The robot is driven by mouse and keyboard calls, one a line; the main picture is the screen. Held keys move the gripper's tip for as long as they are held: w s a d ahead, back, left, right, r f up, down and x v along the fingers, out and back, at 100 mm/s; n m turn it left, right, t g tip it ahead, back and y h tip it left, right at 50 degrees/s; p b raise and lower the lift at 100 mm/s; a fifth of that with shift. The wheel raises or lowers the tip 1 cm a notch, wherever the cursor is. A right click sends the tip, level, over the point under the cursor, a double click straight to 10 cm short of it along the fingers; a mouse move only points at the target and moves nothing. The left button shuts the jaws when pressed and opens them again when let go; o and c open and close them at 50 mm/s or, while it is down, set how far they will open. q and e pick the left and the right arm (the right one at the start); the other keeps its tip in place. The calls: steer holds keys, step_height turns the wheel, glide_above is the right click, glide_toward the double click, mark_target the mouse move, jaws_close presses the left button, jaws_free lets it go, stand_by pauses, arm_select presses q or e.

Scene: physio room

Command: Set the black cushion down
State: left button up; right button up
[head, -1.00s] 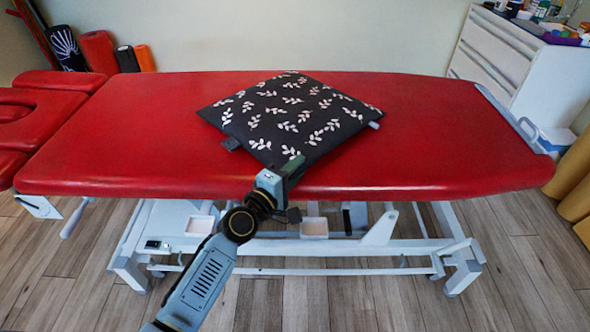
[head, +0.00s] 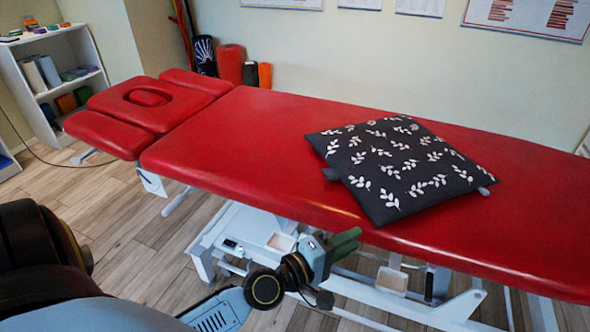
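The black cushion (head: 408,165) with white leaf sprigs lies flat on the red treatment table (head: 240,150), to the right of the middle in the head view. All of its outline shows, and it rests near the table's front edge. My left gripper (head: 346,243), with green fingers, is in front of that edge, just below and left of the cushion's near corner. It appears apart from the cushion and holds nothing that I can see. The gap between its fingers cannot be made out from this angle. My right gripper is not in view.
A padded headrest (head: 150,105) with a face hole adjoins the table's left end. A white shelf (head: 65,80) stands at the far left. Rolls (head: 229,64) stand against the back wall. The table's left half is bare. Wooden floor (head: 120,220) is open at left.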

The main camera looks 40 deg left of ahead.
arm_select(q)
steer(key=s+d+f+m+g, duration=0.3)
steer(key=s+f+m+g, duration=0.5)
steer(key=f+m, duration=0.25)
steer(key=s+a+f+m+g+y, duration=0.5)
steer(key=s+a+f, duration=0.3)
steer(key=s, duration=0.3)
steer(key=shift+s+f+g+y, duration=0.25)
steer(key=shift+g+y, duration=0.25)
steer(key=shift+y, duration=0.3)
